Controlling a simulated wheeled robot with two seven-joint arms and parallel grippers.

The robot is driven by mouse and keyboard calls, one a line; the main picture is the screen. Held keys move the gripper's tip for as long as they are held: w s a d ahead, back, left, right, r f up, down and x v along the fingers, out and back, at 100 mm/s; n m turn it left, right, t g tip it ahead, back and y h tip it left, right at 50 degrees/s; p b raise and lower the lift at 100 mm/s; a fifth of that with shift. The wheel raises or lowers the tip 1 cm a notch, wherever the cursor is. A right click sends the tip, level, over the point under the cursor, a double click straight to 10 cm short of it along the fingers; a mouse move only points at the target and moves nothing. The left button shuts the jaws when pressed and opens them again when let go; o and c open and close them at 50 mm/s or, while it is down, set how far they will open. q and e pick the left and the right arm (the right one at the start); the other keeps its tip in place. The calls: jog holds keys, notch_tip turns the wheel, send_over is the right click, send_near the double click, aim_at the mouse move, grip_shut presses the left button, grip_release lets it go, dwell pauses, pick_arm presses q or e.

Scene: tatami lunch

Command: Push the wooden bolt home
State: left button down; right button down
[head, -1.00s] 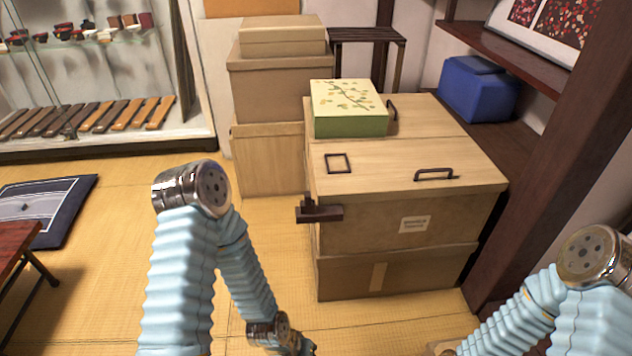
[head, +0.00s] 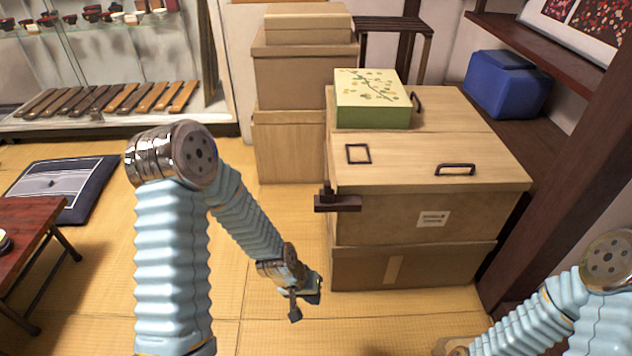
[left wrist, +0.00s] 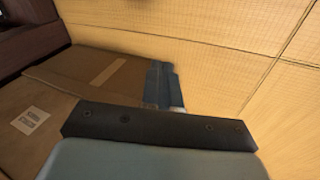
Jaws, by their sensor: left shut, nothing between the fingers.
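The dark wooden bolt (head: 338,202) sits at the left front corner of the upper wooden chest (head: 400,218), just under its lid edge. It lies across the front face, and its left end sticks out past the corner. My left gripper (head: 304,302) is shut and empty. It is low, in front of and to the left of the bolt, apart from it, near the lower box's left corner. In the left wrist view its fingers (left wrist: 165,86) are together, with the chest's front at left; I cannot make out the bolt there. My right gripper is out of view.
The lower box (head: 440,266) supports the chest. A green patterned box (head: 372,108) stands on the chest lid. Stacked boxes (head: 290,145) stand behind left, and a dark shelf post (head: 560,190) is at right. Tatami floor (head: 265,215) left of the chest is clear.

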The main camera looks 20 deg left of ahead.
aim_at(327, 191)
pick_arm(q)
jog(key=w+a+r+t, duration=0.1)
jog(key=w+a+r, duration=0.25)
jog(key=r, duration=0.25)
jog(key=w+a+r+t, duration=0.1)
jog(key=w+a+r, duration=0.1)
jog(key=w+r, duration=0.35)
jog(key=a+r+t, duration=0.1)
jog(key=a+r, duration=0.2)
jog(key=r, duration=0.7)
jog(key=w+a+r+t, duration=0.1)
jog(key=a+r, duration=0.3)
jog(key=r, duration=0.6)
jog(key=shift+r+n, duration=0.15)
jog(key=shift+n, duration=0.15)
jog(key=shift+w+d, duration=0.1)
jog(key=shift+w, duration=0.05)
jog(key=w+d+f+p, duration=0.1)
jog(key=w+d+f, duration=0.5)
jog(key=d+f, duration=0.1)
jog(key=shift+w+f, duration=0.25)
jog(key=shift+f, duration=0.3)
jog(key=shift+a, duration=0.1)
